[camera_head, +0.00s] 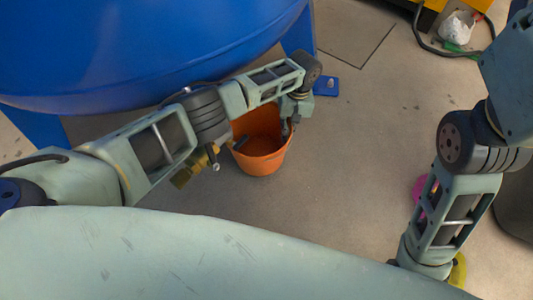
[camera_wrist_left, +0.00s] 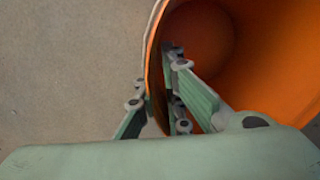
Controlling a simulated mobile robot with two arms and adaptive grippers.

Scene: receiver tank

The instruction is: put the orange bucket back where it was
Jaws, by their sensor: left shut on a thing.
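The orange bucket (camera_head: 262,160) is upright and open at the top, below the blue tank in the head view. My left gripper (camera_head: 288,124) is at the bucket's right rim, shut on the bucket wall. In the left wrist view the bucket (camera_wrist_left: 245,55) fills the upper right. There, one finger of my left gripper (camera_wrist_left: 155,105) is inside the bucket and the other is outside its rim. I cannot tell whether the bucket's base touches the floor. My right arm comes down at the right of the head view, and its gripper is not in view.
The large blue tank (camera_head: 140,45) fills the upper left, with a leg and bolted foot (camera_head: 326,86) beside the bucket. A yellow brass valve fitting (camera_head: 190,171) shows left of the bucket. A white item (camera_head: 457,27) and black hose lie at the upper right.

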